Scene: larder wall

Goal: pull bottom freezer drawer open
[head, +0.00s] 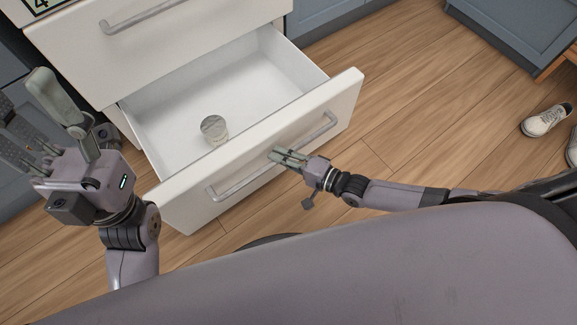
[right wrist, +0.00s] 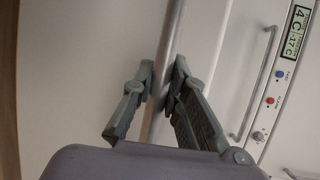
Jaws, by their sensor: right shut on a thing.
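The bottom freezer drawer (head: 345,98) is white and stands pulled out, its empty-looking white inside showing apart from one small round clear container (head: 214,129). Its long grey bar handle (head: 235,183) runs across the front. My right gripper (head: 276,155) is shut on this handle near its middle. In the right wrist view the handle (right wrist: 172,40) passes between the two fingers of the gripper (right wrist: 162,90). My left gripper (head: 24,92) is open and empty, raised to the left of the drawer and apart from it.
The closed upper drawer (head: 190,45) with its own handle (head: 140,15) is above. A display panel (right wrist: 295,30) with knobs shows in the right wrist view. Blue-grey cabinets (head: 520,30) stand at the back right. Pale shoes (head: 546,120) lie at the right. The wooden floor between is clear.

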